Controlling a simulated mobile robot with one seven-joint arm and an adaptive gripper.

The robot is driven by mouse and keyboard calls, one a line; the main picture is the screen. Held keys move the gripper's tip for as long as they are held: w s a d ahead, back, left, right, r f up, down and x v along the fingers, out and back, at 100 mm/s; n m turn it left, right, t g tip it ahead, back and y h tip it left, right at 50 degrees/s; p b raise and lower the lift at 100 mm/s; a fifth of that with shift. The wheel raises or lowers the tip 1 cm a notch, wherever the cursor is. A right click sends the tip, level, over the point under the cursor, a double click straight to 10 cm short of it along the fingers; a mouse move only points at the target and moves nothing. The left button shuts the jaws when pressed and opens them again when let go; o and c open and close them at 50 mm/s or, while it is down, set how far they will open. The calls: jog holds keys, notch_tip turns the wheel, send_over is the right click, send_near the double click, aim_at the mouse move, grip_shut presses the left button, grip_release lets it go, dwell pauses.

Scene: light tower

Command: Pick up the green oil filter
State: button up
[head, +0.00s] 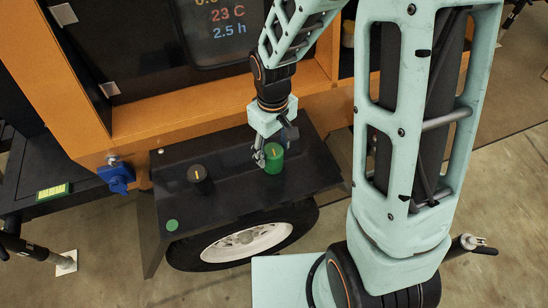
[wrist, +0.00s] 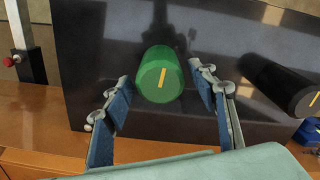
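The green oil filter (head: 273,158) is a short green cylinder with a yellow stripe on top. It stands upright on the black fender (head: 235,200) over the wheel. It also shows in the wrist view (wrist: 160,75), in front of and between my fingertips. My gripper (head: 272,150) is at the filter in the head view. In the wrist view my gripper (wrist: 162,88) is open, with one blue-padded finger on either side of the filter. A gap shows on both sides of it. In the head view the gripper partly covers the filter.
A black cylinder (head: 199,178) with a yellow stripe stands on the same fender, left of the filter, and shows at the right in the wrist view (wrist: 302,92). The orange cabinet frame (head: 210,107) rises behind the fender. A blue connector (head: 117,176) hangs at the left.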

jog(key=c, duration=1)
jog(key=shift+r+p, duration=2.85)
jog(key=shift+r, duration=0.7)
jog(key=shift+c, duration=0.2)
